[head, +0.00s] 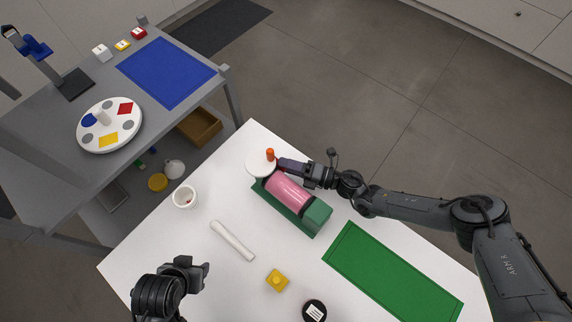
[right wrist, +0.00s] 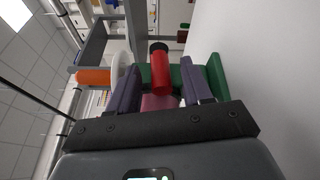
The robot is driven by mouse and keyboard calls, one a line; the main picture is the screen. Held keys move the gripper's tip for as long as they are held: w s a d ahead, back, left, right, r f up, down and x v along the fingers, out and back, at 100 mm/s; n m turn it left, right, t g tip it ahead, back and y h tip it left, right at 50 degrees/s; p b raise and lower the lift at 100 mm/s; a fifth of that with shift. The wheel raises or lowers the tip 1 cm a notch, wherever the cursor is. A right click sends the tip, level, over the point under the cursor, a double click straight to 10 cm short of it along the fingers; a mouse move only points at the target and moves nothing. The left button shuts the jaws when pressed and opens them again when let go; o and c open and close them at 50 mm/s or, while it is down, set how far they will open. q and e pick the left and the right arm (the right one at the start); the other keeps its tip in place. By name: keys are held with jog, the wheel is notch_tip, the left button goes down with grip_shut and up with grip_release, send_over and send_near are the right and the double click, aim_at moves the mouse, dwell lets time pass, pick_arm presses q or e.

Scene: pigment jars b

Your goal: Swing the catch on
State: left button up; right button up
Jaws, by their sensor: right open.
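A pink jar (head: 290,195) lies on its side in a green cradle (head: 316,217) on the white table. A white disc (head: 258,164) with an orange knob (head: 270,154) is at its far left end. In the right wrist view, a red bar (right wrist: 162,80) with a black end, which looks like the catch, stands between the purple fingers. My right gripper (head: 281,164) is open around it; contact cannot be told.
A white cup (head: 184,197), white rod (head: 232,240), yellow block (head: 277,280), black-topped jar (head: 314,311) and green mat (head: 390,275) are on the table (head: 150,244). A grey shelf (head: 55,135) at left carries a round palette (head: 111,138) and blue mat (head: 167,71).

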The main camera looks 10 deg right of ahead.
jog(key=shift+w+a, duration=0.15)
jog(key=shift+a, duration=0.2)
grip_shut()
pick_arm(q)
notch_tip(320, 180, down, 2)
jog(key=shift+d+f+b, duration=0.15)
jog(key=shift+b, duration=1)
pick_arm(e)
jog(key=shift+f+y, duration=0.4)
jog(key=shift+f, duration=0.1)
pick_arm(q)
jog(key=shift+f+b, duration=0.5)
jog(key=shift+f, duration=0.1)
jog(key=shift+a+r, duration=0.1)
jog(key=shift+a, duration=0.1)
pick_arm(e)
jog(key=shift+r+n+y, duration=0.2)
jog(key=shift+n+y, duration=0.1)
grip_release()
